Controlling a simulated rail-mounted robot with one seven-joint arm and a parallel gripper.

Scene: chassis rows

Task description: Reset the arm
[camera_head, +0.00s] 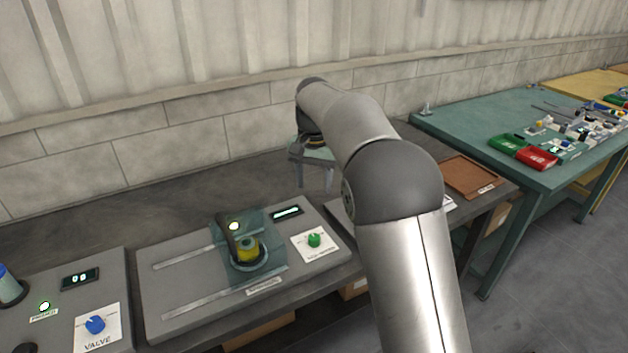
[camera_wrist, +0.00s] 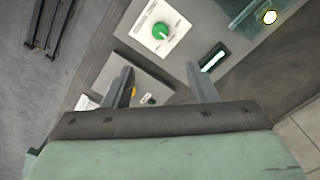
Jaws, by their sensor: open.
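My gripper (camera_head: 314,180) is in the head view above the dark workbench, behind the grey panel with the green knob, its fingers pointing down. In the wrist view my gripper (camera_wrist: 163,85) shows two fingers spread apart with nothing held between them. Below the fingers is a grey panel edge and a smaller grey unit (camera_wrist: 125,60). The green knob (camera_wrist: 162,31) on its white plate lies beyond the fingertips, apart from them. My forearm hides part of the bench in the head view.
A grey panel (camera_head: 190,312) carries a green knob (camera_head: 314,240), a lit display (camera_head: 286,213) and a teal fixture with a yellow part (camera_head: 247,248). A valve panel with a blue knob (camera_head: 95,325) stands left. A brown tray (camera_head: 468,175) and a green table (camera_head: 450,120) are right.

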